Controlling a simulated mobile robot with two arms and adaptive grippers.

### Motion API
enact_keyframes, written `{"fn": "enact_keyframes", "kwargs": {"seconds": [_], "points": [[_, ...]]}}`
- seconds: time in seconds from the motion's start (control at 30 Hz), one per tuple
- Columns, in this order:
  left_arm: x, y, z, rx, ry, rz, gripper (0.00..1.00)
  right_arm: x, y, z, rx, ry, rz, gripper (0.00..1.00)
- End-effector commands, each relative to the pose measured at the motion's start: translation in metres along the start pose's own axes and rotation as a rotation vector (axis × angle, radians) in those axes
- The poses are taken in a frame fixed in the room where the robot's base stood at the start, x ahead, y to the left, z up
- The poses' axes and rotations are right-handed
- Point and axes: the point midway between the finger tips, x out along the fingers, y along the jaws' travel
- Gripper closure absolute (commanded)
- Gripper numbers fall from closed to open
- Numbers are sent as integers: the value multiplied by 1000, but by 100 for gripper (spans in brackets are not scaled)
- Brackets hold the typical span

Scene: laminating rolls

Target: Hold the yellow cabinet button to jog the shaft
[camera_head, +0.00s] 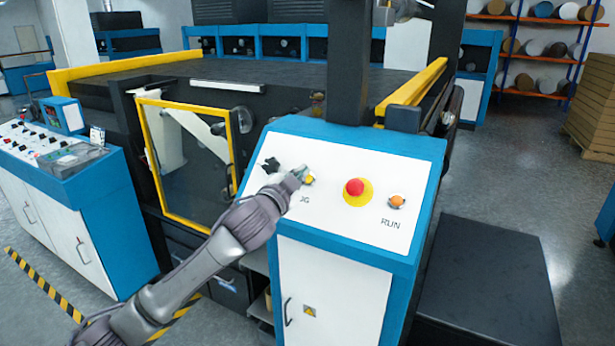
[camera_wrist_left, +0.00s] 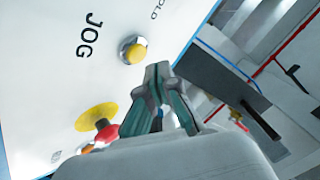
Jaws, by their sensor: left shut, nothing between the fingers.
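The yellow button (camera_head: 309,180) sits in a metal ring on the white sloped top of the blue cabinet (camera_head: 425,215), above the partly covered JOG label. It also shows in the left wrist view (camera_wrist_left: 135,53), clear of the fingers, beside the word JOG. My left gripper (camera_head: 299,172) is shut and empty, with its fingertips right at the button's upper left side. In the left wrist view the closed fingertips (camera_wrist_left: 158,70) appear just beside the button. I cannot tell whether they touch it. My right gripper is not in view.
A red mushroom button (camera_head: 355,187) on a yellow disc and an orange RUN button (camera_head: 397,202) lie to the right on the panel. A black knob (camera_head: 271,164) is to the left. A yellow-framed guard door (camera_head: 185,160) stands left of the cabinet.

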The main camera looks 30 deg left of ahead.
Motion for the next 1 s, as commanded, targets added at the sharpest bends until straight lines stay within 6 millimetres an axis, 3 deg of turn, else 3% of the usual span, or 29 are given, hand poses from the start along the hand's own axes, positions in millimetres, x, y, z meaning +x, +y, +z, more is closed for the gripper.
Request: {"fn": "enact_keyframes", "kwargs": {"seconds": [0.33, 1.0], "points": [[-24, -20, -20, 0, 0, 0, 100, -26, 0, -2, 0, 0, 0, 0], [-29, -22, -22, 0, 0, 0, 100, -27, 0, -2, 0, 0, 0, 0]]}}
